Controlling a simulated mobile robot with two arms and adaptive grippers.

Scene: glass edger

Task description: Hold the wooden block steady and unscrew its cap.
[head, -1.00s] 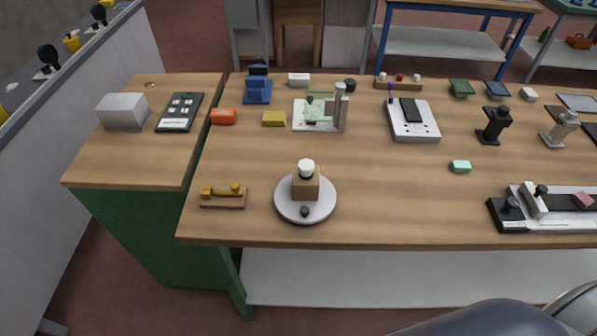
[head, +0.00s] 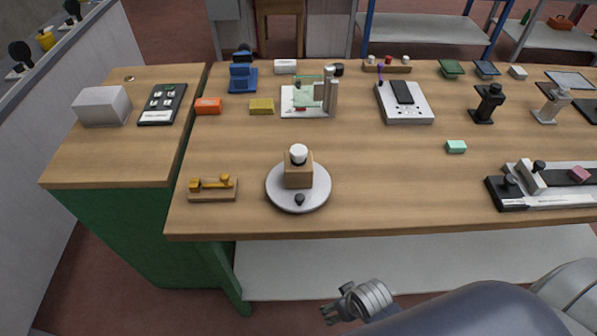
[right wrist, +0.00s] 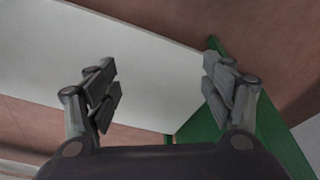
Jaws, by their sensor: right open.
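The wooden block (head: 298,175) stands upright on a round grey plate (head: 284,200) near the table's front edge in the head view. Its white cap (head: 298,154) sits on top. A small dark knob (head: 299,199) is on the plate in front of the block. My right gripper (head: 330,313) is in front of and below the table edge, apart from the block. The right wrist view shows its two fingers (right wrist: 160,90) spread wide with nothing between them. My left gripper is not in view.
A wooden piece with yellow fittings (head: 213,188) lies left of the plate. A mint block (head: 455,147) and a grey device with a black end (head: 545,185) are to the right. Other devices line the back. The table between is mostly clear.

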